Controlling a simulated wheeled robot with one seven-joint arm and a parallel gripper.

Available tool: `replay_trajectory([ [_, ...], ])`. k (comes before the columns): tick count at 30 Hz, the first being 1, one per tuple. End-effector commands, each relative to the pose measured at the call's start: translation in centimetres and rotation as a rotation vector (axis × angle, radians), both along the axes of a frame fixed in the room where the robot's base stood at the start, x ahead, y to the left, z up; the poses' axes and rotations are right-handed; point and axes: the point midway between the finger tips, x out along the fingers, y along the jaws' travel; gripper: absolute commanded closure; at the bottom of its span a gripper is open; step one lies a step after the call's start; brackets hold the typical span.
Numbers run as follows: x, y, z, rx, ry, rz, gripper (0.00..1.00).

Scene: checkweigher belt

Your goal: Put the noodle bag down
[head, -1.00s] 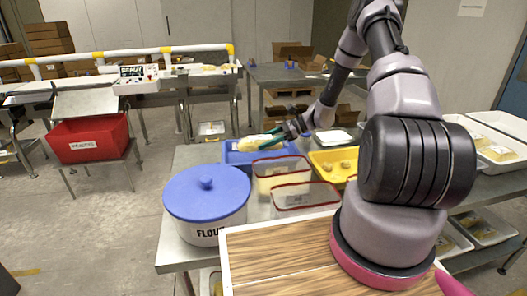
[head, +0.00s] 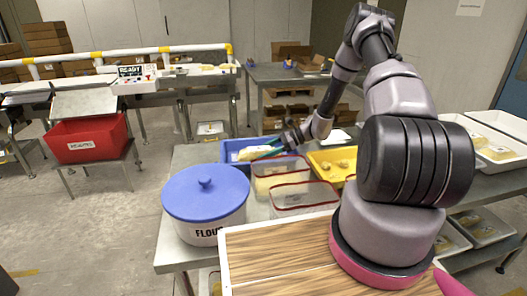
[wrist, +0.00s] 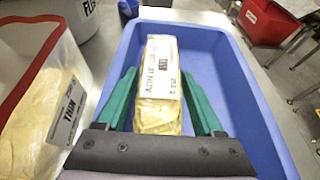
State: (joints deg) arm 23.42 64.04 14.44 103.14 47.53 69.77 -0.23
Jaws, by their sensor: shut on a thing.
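The noodle bag (wrist: 158,98), a yellow pack with a white printed label, shows between my green fingers in the wrist view. In the head view the bag (head: 249,154) is low inside the blue tray (head: 228,144). My gripper (head: 266,151) is shut on the bag, one finger along each side. I cannot tell whether the bag's underside touches the tray floor.
A clear red-rimmed tub (head: 280,178) stands close beside the tray, with another (head: 303,198) in front. A yellow tray (head: 326,171) is to the right. A blue-lidded flour pot (head: 206,194) stands at front left. A red bin (head: 90,140) is far left.

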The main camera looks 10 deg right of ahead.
Motion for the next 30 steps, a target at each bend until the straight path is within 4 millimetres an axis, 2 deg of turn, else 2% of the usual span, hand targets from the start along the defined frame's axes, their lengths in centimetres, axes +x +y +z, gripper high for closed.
replay_trajectory([
  [1,0.0,0.0,0.1,0.001,-0.001,0.0,1.0],
  [2,0.0,0.0,0.0,0.0,0.0,0.0,0.23],
  [3,0.0,0.0,0.0,0.0,0.0,0.0,0.08],
  [4,0.0,0.0,0.0,0.0,0.0,0.0,0.01],
  [11,0.0,0.0,0.1,0.0,0.0,0.0,0.01],
  [16,0.0,0.0,1.3,-0.001,0.0,0.0,0.01],
  [30,-0.5,-9.0,5.0,-0.001,-0.001,-0.003,0.01],
])
